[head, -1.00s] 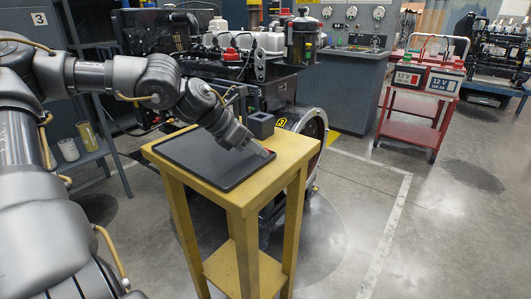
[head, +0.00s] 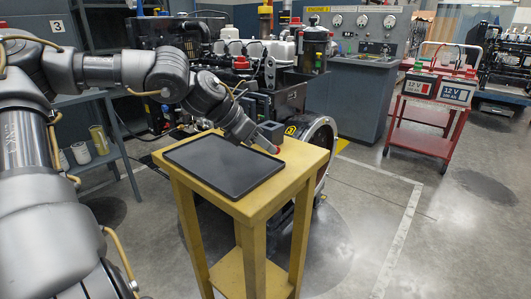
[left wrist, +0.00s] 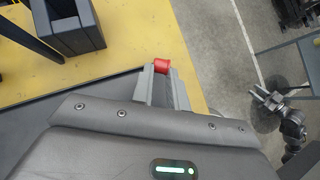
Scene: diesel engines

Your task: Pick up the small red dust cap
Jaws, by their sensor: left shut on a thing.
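The small red dust cap (left wrist: 161,65) shows in the left wrist view between the fingertips of my left gripper (left wrist: 160,72), which is shut on it. In the head view the cap (head: 274,149) is a small red spot at the tip of my left gripper (head: 271,146), over the right part of the yellow stand's top (head: 300,158). Whether the cap touches the surface below is hard to tell.
A black mat (head: 227,163) lies on the stand. A dark open box (head: 270,131) stands at its back edge, close to the gripper, and also shows in the left wrist view (left wrist: 75,38). A diesel engine is behind. A red battery cart (head: 425,140) stands at right.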

